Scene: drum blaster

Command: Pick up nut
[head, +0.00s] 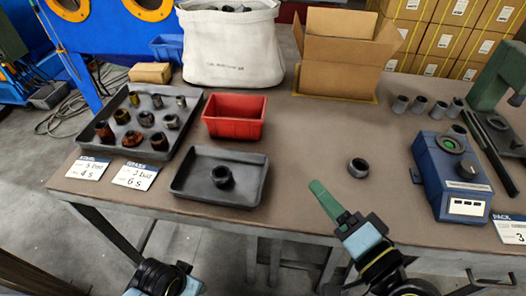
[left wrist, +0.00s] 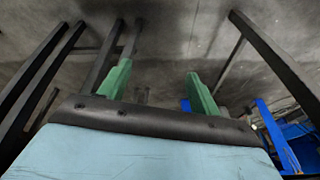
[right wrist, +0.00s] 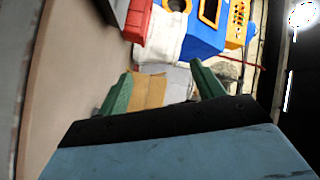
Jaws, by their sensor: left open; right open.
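A dark grey ring-shaped piece that looks like a nut (head: 358,167) lies alone on the brown table right of centre. A second dark, nut-like piece (head: 222,177) sits in the small grey tray (head: 190,187). My right gripper (head: 320,190) is at the table's front edge, left of and nearer than the lone ring, apart from it. Its green fingers are spread and empty in the right wrist view (right wrist: 161,70). My left gripper (left wrist: 157,70) is open and empty in the left wrist view, facing the floor and table legs. In the head view only its arm shows, below the table.
A larger tray (head: 88,141) of rusty and grey fittings, a red bin (head: 234,128), a white sack (head: 232,60) and a cardboard box (head: 345,60) stand behind. A blue device (head: 455,190) and grey cylinders (head: 419,104) are right. The table's middle is clear.

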